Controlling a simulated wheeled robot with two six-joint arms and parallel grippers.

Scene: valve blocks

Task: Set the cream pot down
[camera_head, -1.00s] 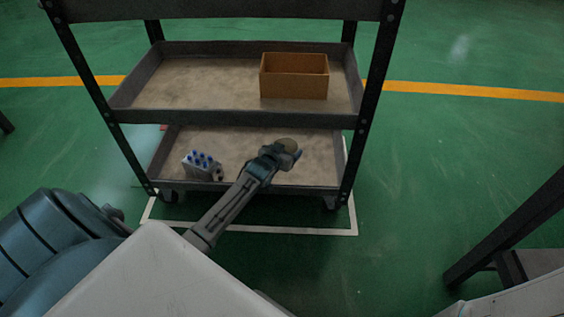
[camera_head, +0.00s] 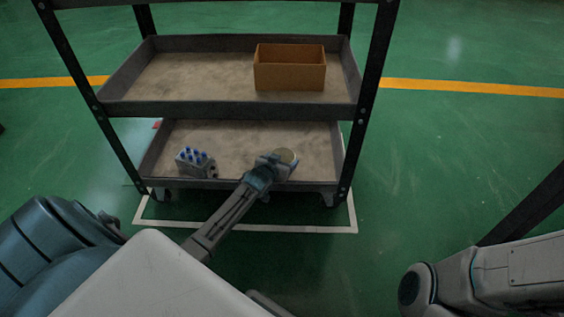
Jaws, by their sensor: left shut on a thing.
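The cream pot (camera_head: 286,156) is a small, round cream-topped thing at the end of my left arm, over the right part of the cart's lower shelf. My left gripper (camera_head: 275,162) is shut on it, near the front lip of that shelf. The gripper hides much of the pot, and I cannot tell whether the pot touches the shelf. My right arm shows at the lower right, but its gripper is not in view.
A grey valve block with blue tops (camera_head: 196,162) stands at the lower shelf's left. An orange-brown open box (camera_head: 290,68) sits on the shelf above. Dark cart posts (camera_head: 366,110) flank the shelves. The lower shelf (camera_head: 232,140) is bare between block and gripper.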

